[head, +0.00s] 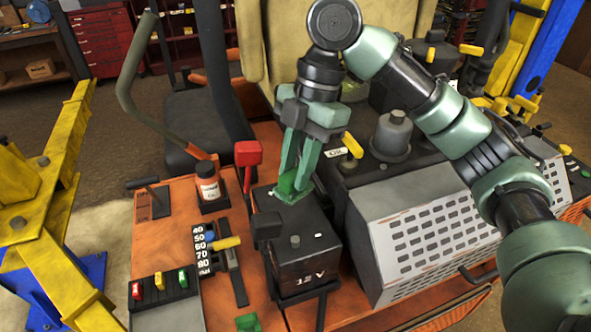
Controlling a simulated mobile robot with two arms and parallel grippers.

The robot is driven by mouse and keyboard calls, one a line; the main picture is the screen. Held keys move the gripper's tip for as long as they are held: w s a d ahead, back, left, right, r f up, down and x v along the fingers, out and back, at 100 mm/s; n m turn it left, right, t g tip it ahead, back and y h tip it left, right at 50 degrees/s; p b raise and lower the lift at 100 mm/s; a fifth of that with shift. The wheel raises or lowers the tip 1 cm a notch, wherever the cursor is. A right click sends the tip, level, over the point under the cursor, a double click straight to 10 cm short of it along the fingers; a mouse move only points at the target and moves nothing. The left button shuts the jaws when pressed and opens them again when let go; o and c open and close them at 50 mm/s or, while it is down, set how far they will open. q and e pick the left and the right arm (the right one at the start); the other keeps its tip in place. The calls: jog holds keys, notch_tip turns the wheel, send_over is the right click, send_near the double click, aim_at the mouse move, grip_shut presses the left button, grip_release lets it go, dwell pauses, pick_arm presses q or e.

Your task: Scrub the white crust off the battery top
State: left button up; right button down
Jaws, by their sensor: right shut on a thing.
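The black battery (307,258), marked "12 V", sits upright in the orange mower body. My right gripper (295,188) points down over the rear part of the battery top. It is shut on a small bright green scrubbing pad (291,193), which appears to touch the battery top. A small white spot (318,235) shows on the top near the front; other crust cannot be made out, and the pad and fingers hide part of the top. A grey terminal post (295,241) stands near the front edge. My left gripper is out of view.
A red terminal cap (248,154) stands behind the battery and a black cap (267,226) at its left edge. A perforated grey engine cover (430,232) stands close on the right.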

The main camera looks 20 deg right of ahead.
jog(key=shift+r, duration=0.1)
jog(key=shift+r, duration=1.4)
